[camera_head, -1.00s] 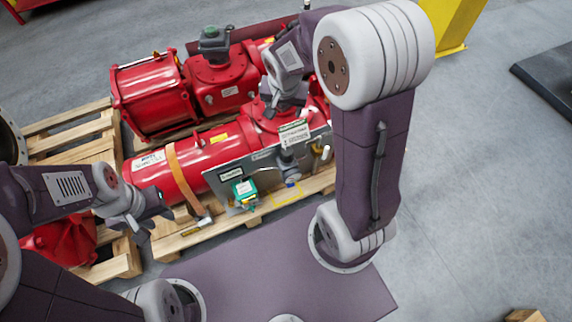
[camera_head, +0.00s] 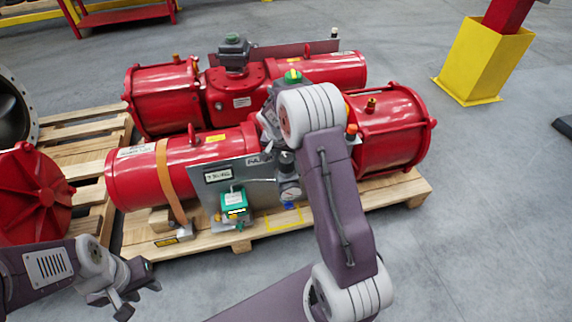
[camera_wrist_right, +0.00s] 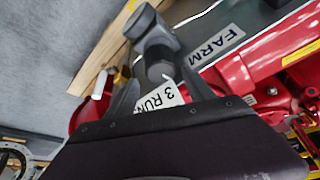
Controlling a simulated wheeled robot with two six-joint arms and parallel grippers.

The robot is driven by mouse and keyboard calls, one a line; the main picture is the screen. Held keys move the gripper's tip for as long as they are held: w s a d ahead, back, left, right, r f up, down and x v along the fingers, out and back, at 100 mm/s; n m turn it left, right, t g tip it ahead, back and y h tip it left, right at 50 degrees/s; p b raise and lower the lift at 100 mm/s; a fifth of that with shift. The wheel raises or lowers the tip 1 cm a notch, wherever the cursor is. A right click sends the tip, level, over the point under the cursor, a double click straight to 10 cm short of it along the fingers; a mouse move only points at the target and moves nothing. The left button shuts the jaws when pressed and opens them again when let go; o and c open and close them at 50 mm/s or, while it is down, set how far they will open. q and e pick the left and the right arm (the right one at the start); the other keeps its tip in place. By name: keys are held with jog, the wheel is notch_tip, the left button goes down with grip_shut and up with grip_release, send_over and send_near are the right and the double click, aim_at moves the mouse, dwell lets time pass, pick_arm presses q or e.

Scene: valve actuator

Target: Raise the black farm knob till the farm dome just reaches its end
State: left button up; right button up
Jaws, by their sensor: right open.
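A dark grey, rounded knob-like part (camera_wrist_right: 158,60) shows in the right wrist view, near the FARM label (camera_wrist_right: 213,45) and the 3 RUN label (camera_wrist_right: 160,97). I cannot tell for sure that it is the farm knob. My right gripper (camera_wrist_right: 158,73) is open, its fingers spread either side of the knob's near end; contact is not clear. My left gripper (camera_head: 139,298) is open and empty, lower left.
A grey panel (camera_head: 208,200) carries a green box (camera_head: 234,205) and a round gauge-like part (camera_head: 290,191). The red front actuator (camera_head: 130,180) lies on a wooden pallet (camera_head: 340,212). Another actuator (camera_head: 160,90) stands behind.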

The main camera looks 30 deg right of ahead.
aim_at(286, 159)
jog(key=b+x, duration=0.2)
jog(key=x, duration=0.5)
jog(key=shift+s, duration=0.1)
jog(key=shift+c, duration=0.3)
jog(key=shift+a, duration=0.1)
jog(key=c, duration=1)
jog(key=shift+f+m+b, duration=0.3)
jog(key=shift+m+b, duration=0.2)
jog(key=shift+b, duration=0.4)
jog(key=shift+c, duration=0.2)
jog(key=shift+r+m+g, duration=0.2)
jog(key=shift+m+g, duration=0.1)
jog(key=shift+r, duration=0.15)
jog(key=o, duration=1.1)
